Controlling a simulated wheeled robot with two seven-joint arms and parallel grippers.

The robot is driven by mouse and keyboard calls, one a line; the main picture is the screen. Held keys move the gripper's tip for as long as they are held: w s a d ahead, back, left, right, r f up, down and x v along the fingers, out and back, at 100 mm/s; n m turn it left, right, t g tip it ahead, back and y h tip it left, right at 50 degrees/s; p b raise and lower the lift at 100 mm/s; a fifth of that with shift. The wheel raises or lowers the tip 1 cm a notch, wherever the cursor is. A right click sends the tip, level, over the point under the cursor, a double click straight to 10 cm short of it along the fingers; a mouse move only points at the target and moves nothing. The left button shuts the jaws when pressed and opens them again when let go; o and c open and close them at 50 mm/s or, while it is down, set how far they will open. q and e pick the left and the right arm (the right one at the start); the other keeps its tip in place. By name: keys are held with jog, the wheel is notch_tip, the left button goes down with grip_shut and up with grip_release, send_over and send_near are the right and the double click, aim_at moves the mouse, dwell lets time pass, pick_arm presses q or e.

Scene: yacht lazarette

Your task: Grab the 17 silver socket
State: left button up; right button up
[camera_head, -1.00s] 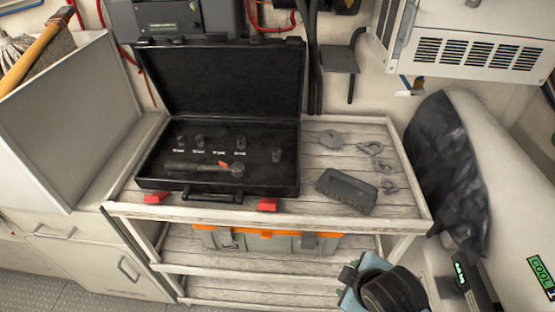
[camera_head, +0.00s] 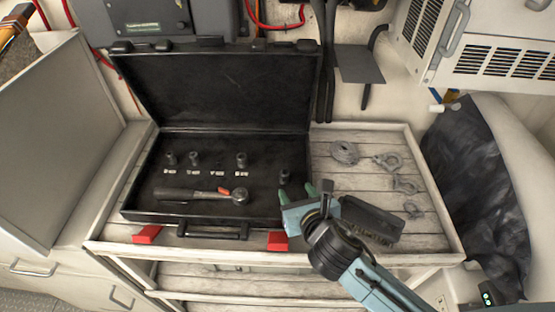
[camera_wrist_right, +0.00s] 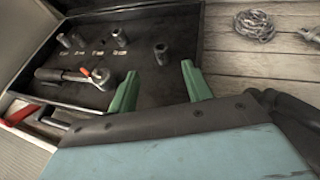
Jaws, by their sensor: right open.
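Several small silver-grey sockets stand upright in the open black case (camera_head: 265,215). Three of them, the left (camera_head: 171,158), second (camera_head: 194,158) and third (camera_head: 241,160), stand in a row behind white labels too small to read. One label has no socket behind it. Another socket (camera_head: 285,176) stands apart at the right; it also shows in the right wrist view (camera_wrist_right: 161,54). I cannot tell which is the 17. My right gripper (camera_head: 297,192) is open and empty, over the case's front right edge, close to the lone socket. In the wrist view its green fingers (camera_wrist_right: 160,84) point toward that socket. My left gripper is out of view.
A ratchet (camera_head: 205,194) with a red switch lies in the case. The raised lid (camera_head: 215,90) stands behind. A dark grey block (camera_head: 372,218) lies right of the case, partly behind my gripper, with rope and shackles (camera_head: 388,162) beyond. Red latches (camera_head: 277,241) edge the front.

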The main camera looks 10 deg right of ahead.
aim_at(285, 173)
jog(key=shift+w+f, duration=0.1)
jog(key=shift+w, duration=0.3)
jog(key=x, duration=0.5)
jog(key=shift+f+b, duration=0.1)
jog(key=shift+b, duration=0.3)
jog(key=shift+w+a+f, duration=0.1)
jog(key=shift+w, duration=0.25)
jog(key=shift+w+f, duration=0.2)
jog(key=shift+w, duration=0.25)
jog(key=x, duration=0.3)
jog(key=shift+w+f+b, duration=0.15)
jog(key=shift+w+b, duration=0.1)
jog(key=shift+b, duration=0.1)
jog(key=shift+w+f, duration=0.1)
jog(key=shift+w, duration=0.25)
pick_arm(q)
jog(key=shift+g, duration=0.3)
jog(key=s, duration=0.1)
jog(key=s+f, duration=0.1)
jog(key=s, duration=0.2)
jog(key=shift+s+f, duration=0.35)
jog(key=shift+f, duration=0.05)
pick_arm(e)
grip_shut()
